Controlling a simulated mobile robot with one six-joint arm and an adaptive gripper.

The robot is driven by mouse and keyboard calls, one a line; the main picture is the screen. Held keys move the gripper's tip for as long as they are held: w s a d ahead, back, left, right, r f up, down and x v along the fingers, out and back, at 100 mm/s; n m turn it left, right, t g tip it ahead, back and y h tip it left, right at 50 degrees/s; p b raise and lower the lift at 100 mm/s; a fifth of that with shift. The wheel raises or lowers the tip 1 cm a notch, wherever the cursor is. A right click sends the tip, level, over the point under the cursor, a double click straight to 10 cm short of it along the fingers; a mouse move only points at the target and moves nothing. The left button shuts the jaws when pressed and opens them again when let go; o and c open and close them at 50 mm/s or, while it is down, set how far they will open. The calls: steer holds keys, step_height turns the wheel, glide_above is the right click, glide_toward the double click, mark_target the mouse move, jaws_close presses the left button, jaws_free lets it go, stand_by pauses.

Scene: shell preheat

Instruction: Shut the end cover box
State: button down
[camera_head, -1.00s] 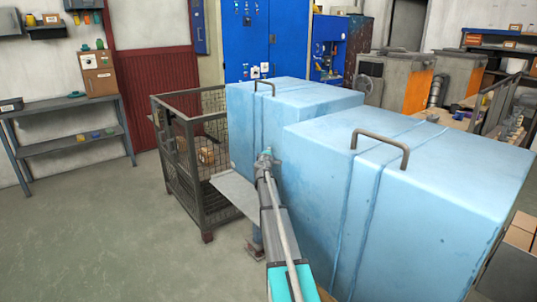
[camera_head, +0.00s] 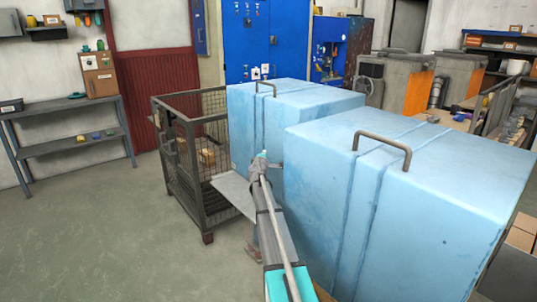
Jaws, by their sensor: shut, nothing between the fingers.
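Two large pale blue boxes stand side by side, a nearer one (camera_head: 450,190) and a farther one (camera_head: 315,100). Each has a bent grey bar handle on top, a near handle (camera_head: 383,139) and a far handle (camera_head: 265,83). Their tops look flat and closed, with seams running across them. I cannot tell which is the end cover box, and no label shows. My gripper (camera_head: 262,156) is shut and empty at the far end of my arm. It appears in front of the farther box's side, near the gap between the boxes. I cannot tell whether it touches.
A wire mesh cage (camera_head: 192,160) with small cartons inside stands left of the boxes. A flat grey plate (camera_head: 236,195) juts out beside it, close to my arm. A shelf table (camera_head: 65,130) is along the left wall. The floor at left is clear.

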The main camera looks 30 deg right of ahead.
steer(key=v, duration=1)
steer(key=shift+a, duration=0.45)
steer(key=shift+s, duration=0.1)
steer(key=s+a+f+m+g+y, duration=0.3)
steer(key=s+a+f, duration=0.3)
steer(key=s+a, duration=0.5)
steer(key=s+a+f+m+g+y, duration=0.3)
steer(key=s+a+f+g+y, duration=0.2)
steer(key=s+a, duration=0.5)
steer(key=s+a+f+m+g+y, duration=0.3)
steer(key=s+a+f+g, duration=0.2)
steer(key=s+a, duration=0.6)
steer(key=a+f, duration=0.2)
steer(key=a, duration=0.4)
steer(key=shift+s+f+m+g+y, duration=0.3)
steer(key=shift+s+m+y, duration=0.05)
steer(key=shift+m+y, duration=0.05)
steer(key=shift+w, duration=0.15)
